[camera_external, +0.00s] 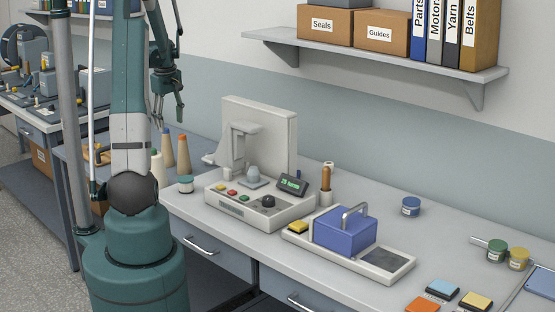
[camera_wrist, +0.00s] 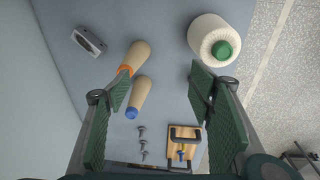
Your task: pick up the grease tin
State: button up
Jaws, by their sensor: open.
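Several small lidded tins stand on the bench in the external view; their labels are too small to read, so I cannot tell which is the grease tin. One with a teal lid (camera_external: 185,184) stands left of the control box. A blue tin (camera_external: 411,206) stands alone toward the back. A green-lidded tin (camera_external: 497,250) and a yellow-lidded tin (camera_external: 518,258) stand together at the right. My gripper (camera_external: 170,112) is raised above the bench's left end, far from the right-hand tins. In the wrist view its green fingers (camera_wrist: 160,88) are open and empty, with no tin visible.
Thread cones, one white (camera_wrist: 207,37) and two tan (camera_wrist: 140,95), stand below my gripper, near several screws and a wooden piece (camera_wrist: 183,143). The control box (camera_external: 258,205) and blue handled box (camera_external: 345,232) occupy the bench middle. A shelf (camera_external: 375,54) overhangs behind.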

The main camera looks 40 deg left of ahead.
jog(key=s+a+f+n, duration=0.1)
jog(key=s+a+f, duration=0.2)
jog(key=a+f, duration=0.1)
jog(key=s+a+f+n+b, duration=0.1)
jog(key=s+a+f+n, duration=0.1)
jog(key=s+a+f, duration=0.2)
jog(key=s+a+f+n+g+h+b, duration=0.1)
jog(key=s+a+f, duration=0.2)
jog(key=a+f, duration=0.2)
jog(key=shift+s+a+f+n, duration=0.1)
jog(key=shift+s+f+n, duration=0.05)
jog(key=shift+f, duration=0.3)
jog(key=shift+s+a+f+n, duration=0.1)
jog(key=shift+f+n, duration=0.05)
jog(key=shift+f, duration=0.3)
jog(key=shift+d, duration=0.1)
jog(key=shift+f, duration=1.3)
jog(key=shift+d+f+b, duration=0.1)
jog(key=shift+f+b, duration=0.5)
jog(key=shift+f, duration=2)
jog(key=c, duration=1)
